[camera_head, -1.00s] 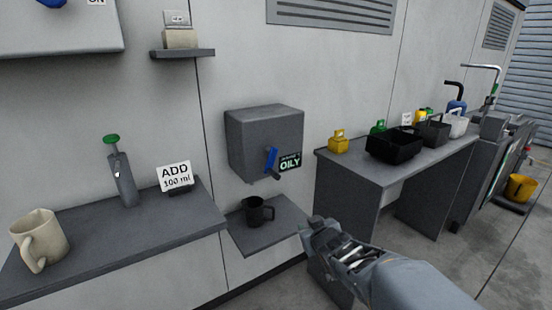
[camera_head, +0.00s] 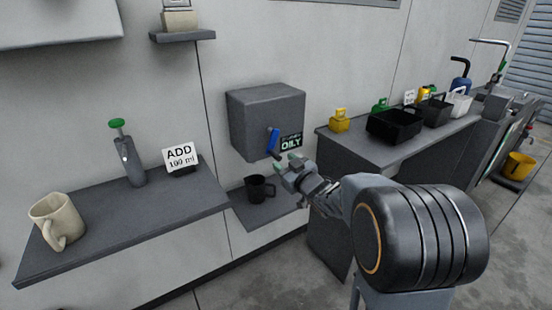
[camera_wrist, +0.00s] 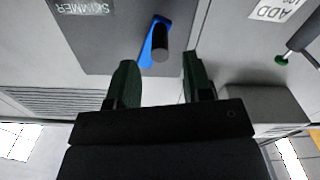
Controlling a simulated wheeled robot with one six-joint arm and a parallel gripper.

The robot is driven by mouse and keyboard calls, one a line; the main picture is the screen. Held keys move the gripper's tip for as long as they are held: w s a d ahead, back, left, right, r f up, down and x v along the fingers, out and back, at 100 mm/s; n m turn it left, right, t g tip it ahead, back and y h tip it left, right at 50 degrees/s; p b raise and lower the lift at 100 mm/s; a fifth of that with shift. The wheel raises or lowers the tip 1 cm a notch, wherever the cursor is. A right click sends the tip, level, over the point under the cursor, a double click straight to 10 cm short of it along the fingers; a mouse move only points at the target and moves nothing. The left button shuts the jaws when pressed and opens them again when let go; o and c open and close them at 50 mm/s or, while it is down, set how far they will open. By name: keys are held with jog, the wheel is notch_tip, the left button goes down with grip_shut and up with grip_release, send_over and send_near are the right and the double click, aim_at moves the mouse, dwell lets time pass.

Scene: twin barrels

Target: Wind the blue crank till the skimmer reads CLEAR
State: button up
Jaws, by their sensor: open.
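The skimmer (camera_head: 262,112) is a grey box on the wall, and its small display (camera_head: 291,142) reads OILY. The blue crank (camera_head: 273,140) is on its front, hanging downward with a dark handle. In the wrist view the blue crank (camera_wrist: 148,45) and its dark round handle (camera_wrist: 160,43) lie just beyond my fingertips, roughly between them. My gripper (camera_head: 287,166) is open and empty, just below and right of the crank. Its two green-tipped fingers (camera_wrist: 157,75) are apart and do not visibly touch the handle.
A black mug (camera_head: 259,188) stands on a low shelf below the skimmer. On the left shelf are a beige mug (camera_head: 57,221), a green-topped dispenser (camera_head: 126,155) and an ADD 100 ml sign (camera_head: 181,158). A bench with black bins (camera_head: 396,126) stands at right.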

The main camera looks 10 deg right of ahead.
aim_at(274, 144)
jog(key=shift+x, duration=2.6)
jog(key=shift+c, duration=0.2)
grip_shut()
